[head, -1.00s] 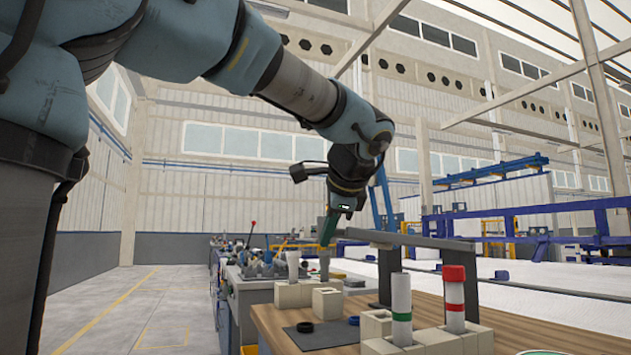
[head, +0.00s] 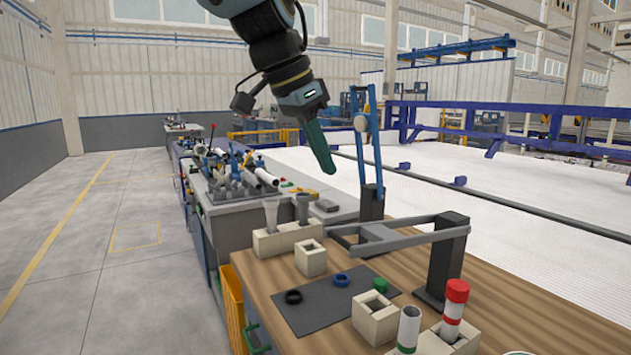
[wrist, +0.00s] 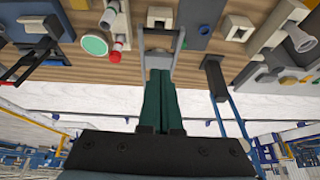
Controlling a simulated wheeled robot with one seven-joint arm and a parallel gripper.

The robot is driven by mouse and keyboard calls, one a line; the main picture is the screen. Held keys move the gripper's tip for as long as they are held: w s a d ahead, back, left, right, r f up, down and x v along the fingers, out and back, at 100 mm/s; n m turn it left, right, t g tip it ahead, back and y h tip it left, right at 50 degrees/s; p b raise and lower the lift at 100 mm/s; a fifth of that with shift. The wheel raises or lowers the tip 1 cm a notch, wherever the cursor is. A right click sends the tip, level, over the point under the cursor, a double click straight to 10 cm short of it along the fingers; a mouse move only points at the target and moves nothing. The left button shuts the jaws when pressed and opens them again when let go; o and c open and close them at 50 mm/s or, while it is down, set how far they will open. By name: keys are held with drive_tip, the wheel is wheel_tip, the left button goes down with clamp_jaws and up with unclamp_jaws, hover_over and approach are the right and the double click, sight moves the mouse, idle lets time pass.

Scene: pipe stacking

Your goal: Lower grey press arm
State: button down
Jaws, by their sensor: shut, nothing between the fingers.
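The grey press arm (head: 395,240) reaches left, about level, from the top of a dark post (head: 444,270) on the wooden table. Its far end forms an open frame above the table. My gripper (head: 328,168) has green fingers, shut and empty, pointing down. In the head view it is above and left of the press arm's free end, apart from it. In the wrist view my green fingers (wrist: 160,75) point toward the grey frame of the press arm (wrist: 160,42). Whether they touch it is unclear there.
A blue upright frame with a dark base (head: 372,195) stands behind the press arm. Beige blocks (head: 311,257), a dark mat (head: 330,300) with small coloured rings, and white pipes with red (head: 456,291) and green bands stand on the table (head: 262,285).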

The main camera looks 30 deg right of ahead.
drive_tip(key=p, duration=0.2)
hover_over(339, 242)
drive_tip(key=f, duration=0.7)
drive_tip(key=shift+d, duration=0.35)
drive_tip(key=f, duration=0.2)
drive_tip(key=f+p, duration=0.1)
drive_tip(key=shift+a+f, duration=0.2)
drive_tip(key=shift+f, duration=0.15)
drive_tip(key=shift+a+f, duration=0.15)
drive_tip(key=shift+f, duration=0.5)
